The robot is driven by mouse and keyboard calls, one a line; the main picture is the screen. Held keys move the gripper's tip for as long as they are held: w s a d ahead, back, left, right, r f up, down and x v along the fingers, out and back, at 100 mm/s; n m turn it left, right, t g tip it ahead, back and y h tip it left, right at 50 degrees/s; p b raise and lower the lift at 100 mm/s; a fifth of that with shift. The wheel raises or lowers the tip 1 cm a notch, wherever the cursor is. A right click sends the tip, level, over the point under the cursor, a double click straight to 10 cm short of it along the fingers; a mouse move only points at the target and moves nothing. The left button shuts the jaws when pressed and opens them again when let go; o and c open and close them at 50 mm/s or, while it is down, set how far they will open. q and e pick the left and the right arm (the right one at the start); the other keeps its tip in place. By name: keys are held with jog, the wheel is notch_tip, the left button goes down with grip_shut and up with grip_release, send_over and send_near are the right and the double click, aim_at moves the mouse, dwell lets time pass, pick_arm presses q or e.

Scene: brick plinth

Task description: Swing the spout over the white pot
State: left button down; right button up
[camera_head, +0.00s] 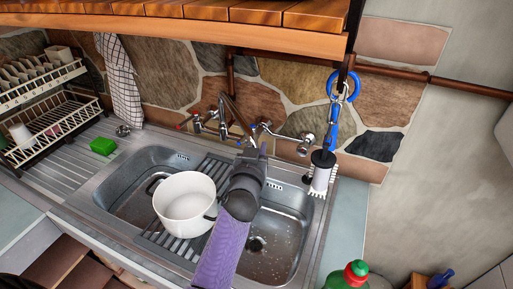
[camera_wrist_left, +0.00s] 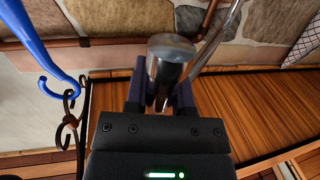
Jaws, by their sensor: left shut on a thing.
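The white pot (camera_head: 183,227) stands in the sink across the ribbed divider, its dark handles at the sides. The metal tap (camera_head: 211,125) is on the stone wall behind the sink. My left gripper (camera_head: 252,143) is behind and to the right of the pot in the head view, with my purple-sleeved arm coming up from below. In the left wrist view its dark fingers (camera_wrist_left: 160,95) are shut on the shiny metal spout (camera_wrist_left: 172,58), near its rounded end. In the head view my gripper hides much of the spout. My right gripper is not in view.
A wooden shelf (camera_head: 200,32) hangs overhead. A dish rack (camera_head: 50,125) and green sponge (camera_head: 103,146) are at left. A green bottle (camera_head: 343,278) stands at front right. The right basin (camera_head: 275,250) is empty.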

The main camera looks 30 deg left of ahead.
pick_arm(q)
jog(key=s+a+m+h, duration=0.3)
jog(key=s+a+h, duration=0.1)
jog(key=a, duration=0.4)
jog(key=s+a+m+h+p, duration=0.1)
jog(key=s+a+m+h, duration=0.2)
jog(key=a, duration=0.6)
jog(key=shift+s+a+h, duration=0.2)
jog(key=shift+s+h, duration=0.9)
jog(key=shift+s, duration=0.1)
jog(key=shift+c, duration=2.3)
grip_release()
jog(key=shift+s, duration=0.1)
